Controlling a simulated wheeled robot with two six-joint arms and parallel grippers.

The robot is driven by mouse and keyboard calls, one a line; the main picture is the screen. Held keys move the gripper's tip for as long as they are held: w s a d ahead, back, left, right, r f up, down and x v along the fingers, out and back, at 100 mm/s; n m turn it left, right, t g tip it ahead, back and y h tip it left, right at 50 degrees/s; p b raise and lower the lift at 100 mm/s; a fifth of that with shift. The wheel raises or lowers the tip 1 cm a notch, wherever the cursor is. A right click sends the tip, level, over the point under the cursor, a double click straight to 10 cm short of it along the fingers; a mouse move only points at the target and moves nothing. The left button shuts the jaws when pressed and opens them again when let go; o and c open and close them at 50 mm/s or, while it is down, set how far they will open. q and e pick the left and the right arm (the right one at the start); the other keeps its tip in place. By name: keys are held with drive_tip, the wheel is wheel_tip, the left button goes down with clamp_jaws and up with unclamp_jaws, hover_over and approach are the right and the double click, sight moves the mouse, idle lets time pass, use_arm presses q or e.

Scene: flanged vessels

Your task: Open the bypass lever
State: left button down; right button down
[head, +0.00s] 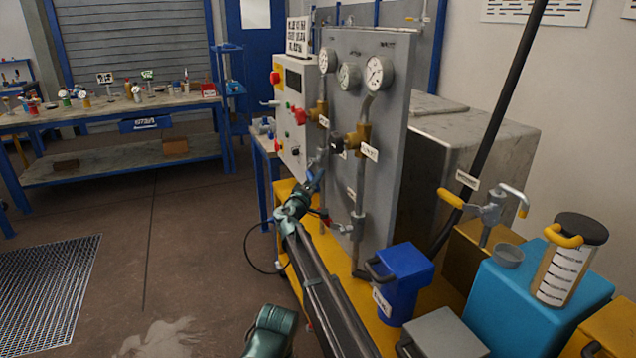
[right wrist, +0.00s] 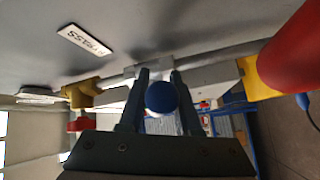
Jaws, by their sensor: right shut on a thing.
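The bypass lever shows in the right wrist view as a round blue knob (right wrist: 161,97) between my right gripper's two fingers (right wrist: 159,77). The gripper is shut on it. A white label (right wrist: 84,40), which seems to read BYPASS, is on the grey panel (right wrist: 200,30) beside it. In the head view my right gripper (head: 316,182) is at the left side of the gauge panel (head: 388,150), in front of the lower pipes. The lever is hidden there by the gripper, and its angle is hard to tell.
Brass valves (head: 360,138) and round gauges (head: 379,73) are above the gripper. A red handle (right wrist: 295,50) is close at right in the right wrist view. A blue container (head: 402,285) and a turquoise box (head: 540,300) stand at right.

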drive_tip(key=c, duration=0.6)
unclamp_jaws()
